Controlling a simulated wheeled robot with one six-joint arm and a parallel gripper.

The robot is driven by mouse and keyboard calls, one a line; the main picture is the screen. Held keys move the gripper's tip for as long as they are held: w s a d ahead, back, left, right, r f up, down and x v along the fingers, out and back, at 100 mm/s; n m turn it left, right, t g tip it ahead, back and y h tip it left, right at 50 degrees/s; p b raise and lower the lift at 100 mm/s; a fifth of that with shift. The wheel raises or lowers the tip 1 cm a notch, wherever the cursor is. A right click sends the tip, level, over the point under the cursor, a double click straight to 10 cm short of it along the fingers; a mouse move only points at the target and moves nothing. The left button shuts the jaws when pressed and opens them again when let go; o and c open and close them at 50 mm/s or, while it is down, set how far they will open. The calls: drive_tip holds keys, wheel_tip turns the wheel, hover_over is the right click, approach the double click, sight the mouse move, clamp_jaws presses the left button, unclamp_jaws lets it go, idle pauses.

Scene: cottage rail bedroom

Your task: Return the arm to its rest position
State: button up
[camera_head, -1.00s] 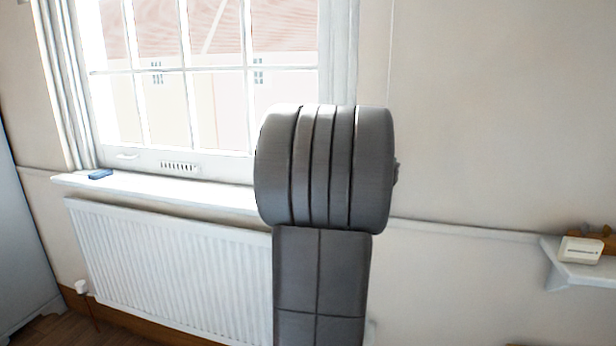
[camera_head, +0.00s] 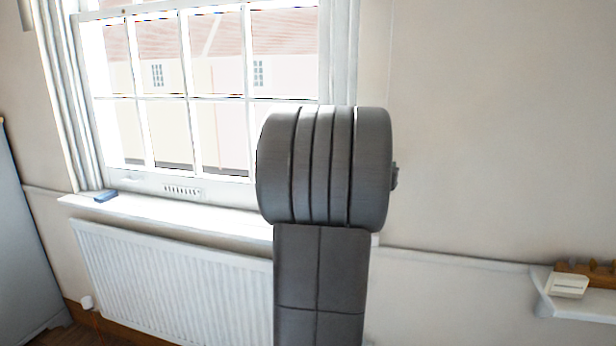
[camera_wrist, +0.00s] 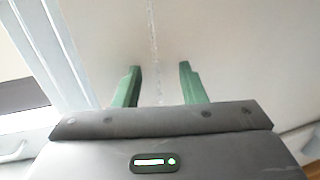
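My gripper (camera_wrist: 158,82) shows in the wrist view as two green fingers standing apart, with only pale wall seen between them. It is open and holds nothing. In the head view my own grey arm stands upright in the middle, with a thick ribbed joint over a flat link. It covers part of the window and radiator. My gripper does not show in the head view.
A white sash window (camera_head: 180,95) is at the left, with a sill (camera_head: 165,212) bearing a small blue object (camera_head: 105,196). A white radiator (camera_head: 175,285) is below. A wall shelf (camera_head: 580,306) at the right holds a white box (camera_head: 567,285). A grey-blue cabinet (camera_head: 25,240) stands far left.

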wheel_tip(320, 180, up, 15)
drive_tip(key=p, duration=1.7)
drive_tip(key=shift+f, duration=0.2)
